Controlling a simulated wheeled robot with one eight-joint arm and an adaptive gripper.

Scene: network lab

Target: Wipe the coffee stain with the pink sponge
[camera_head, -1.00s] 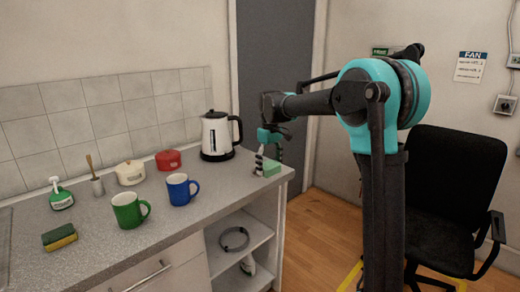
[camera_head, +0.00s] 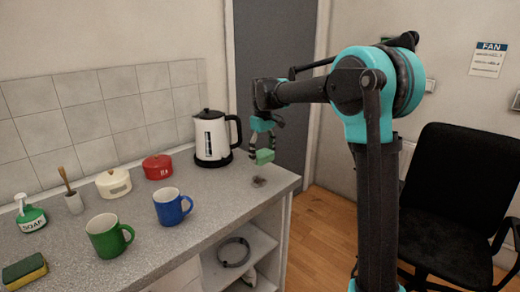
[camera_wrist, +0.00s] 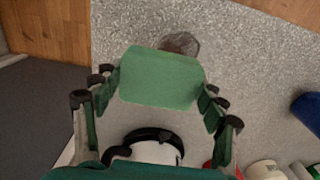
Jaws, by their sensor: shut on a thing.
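My gripper (camera_head: 264,147) is shut on a green sponge (camera_head: 264,156) and holds it above the right end of the counter, near the kettle. In the wrist view the sponge (camera_wrist: 160,78) sits between the two fingers. No pink sponge shows; the held one looks green. A small dark brown coffee stain (camera_head: 258,182) lies on the grey counter just below the sponge, with a visible gap. In the wrist view the stain (camera_wrist: 182,43) shows beyond the sponge's edge, partly hidden by it.
A white kettle (camera_head: 213,138) stands close behind and left of the gripper. A blue mug (camera_head: 170,207), green mug (camera_head: 105,236), red pot (camera_head: 157,167), white pot (camera_head: 113,184), soap bottle (camera_head: 31,216) and yellow-green sponge (camera_head: 25,271) stand further left. The counter's (camera_head: 240,203) right edge is near.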

